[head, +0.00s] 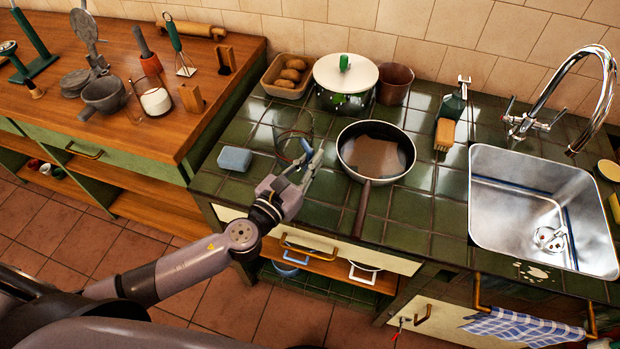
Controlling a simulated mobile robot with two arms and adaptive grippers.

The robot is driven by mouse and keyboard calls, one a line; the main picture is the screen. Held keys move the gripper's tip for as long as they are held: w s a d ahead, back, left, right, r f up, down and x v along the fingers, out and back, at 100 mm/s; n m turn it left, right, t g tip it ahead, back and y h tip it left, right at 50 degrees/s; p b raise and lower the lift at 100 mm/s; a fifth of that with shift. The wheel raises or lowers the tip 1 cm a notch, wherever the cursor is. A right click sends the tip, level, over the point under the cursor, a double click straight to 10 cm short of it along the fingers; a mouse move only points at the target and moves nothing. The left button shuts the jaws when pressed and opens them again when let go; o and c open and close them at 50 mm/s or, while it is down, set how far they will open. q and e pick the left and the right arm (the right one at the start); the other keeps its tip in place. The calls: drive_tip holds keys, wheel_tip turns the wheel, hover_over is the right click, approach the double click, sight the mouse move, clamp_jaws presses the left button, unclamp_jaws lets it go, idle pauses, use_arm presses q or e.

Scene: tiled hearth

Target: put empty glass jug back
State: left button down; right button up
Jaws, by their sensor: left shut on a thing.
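The clear glass jug (291,131) is at the left part of the green tiled counter, between the blue sponge and the pan. It looks empty, and the tiles show through it. My left gripper (307,158) reaches in from the lower left and is shut on the glass jug at its near side. The fingers hide part of the jug's lower near edge. I cannot tell whether the jug's base touches the tiles. My right gripper is not in view.
A blue sponge (235,159) lies left of the jug. A pan (345,150) with brown liquid stands close on the right, its handle pointing forward. A lidded pot (345,80) and a potato basket (285,88) stand behind. The sink (500,190) is far right.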

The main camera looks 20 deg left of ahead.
use_arm(q)
drive_tip(key=shift+f+b, duration=1)
drive_tip(key=shift+f, duration=1.35)
drive_tip(key=shift+f, duration=0.1)
drive_tip(key=shift+f+b, duration=0.15)
drive_tip(key=shift+b, duration=0.15)
drive_tip(key=c, duration=1.7)
unclamp_jaws()
drive_tip(key=shift+r+p, duration=0.3)
drive_tip(key=shift+p, duration=0.05)
drive_tip(key=shift+b+v, duration=1.75)
drive_tip(key=shift+v, duration=4.3)
